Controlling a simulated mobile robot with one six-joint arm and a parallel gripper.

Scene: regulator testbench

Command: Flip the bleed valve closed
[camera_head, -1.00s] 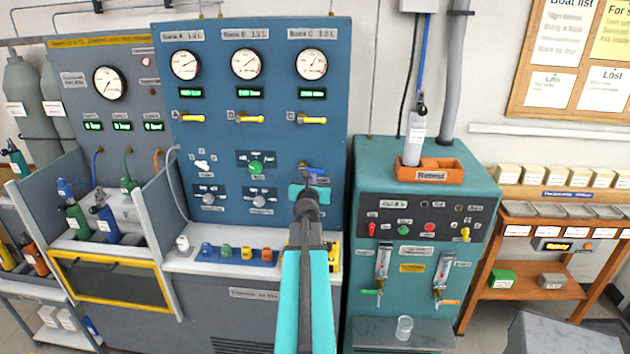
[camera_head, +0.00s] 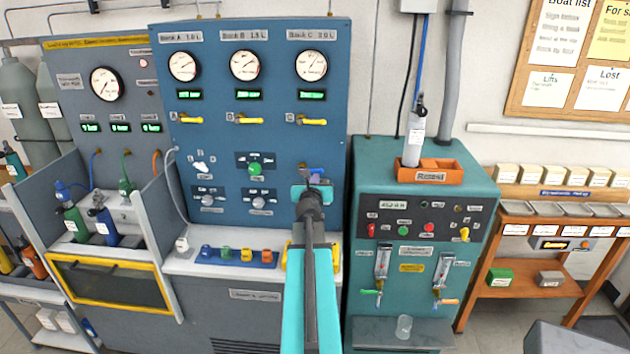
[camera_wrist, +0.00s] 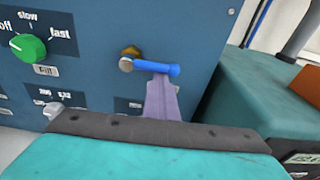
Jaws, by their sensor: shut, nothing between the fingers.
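The bleed valve appears to be the blue lever on a round metal pivot at the lower right of the blue panel, in the head view (camera_head: 317,171) and the wrist view (camera_wrist: 157,67). In the wrist view the lever lies nearly level, pointing right from its pivot, with a small brass piece above the pivot. My gripper (camera_wrist: 163,82) is shut and empty, its fingertips right at the lever's underside near its right end; I cannot tell if they touch. In the head view my gripper (camera_head: 315,183) partly covers the lever. The label beneath is mostly hidden.
A green knob (camera_wrist: 28,46) marked slow and fast sits left of the lever. Yellow levers (camera_head: 312,122) are higher on the panel. A teal cabinet (camera_head: 362,170) stands close on the right, and a ledge with coloured pieces (camera_head: 225,253) lies below.

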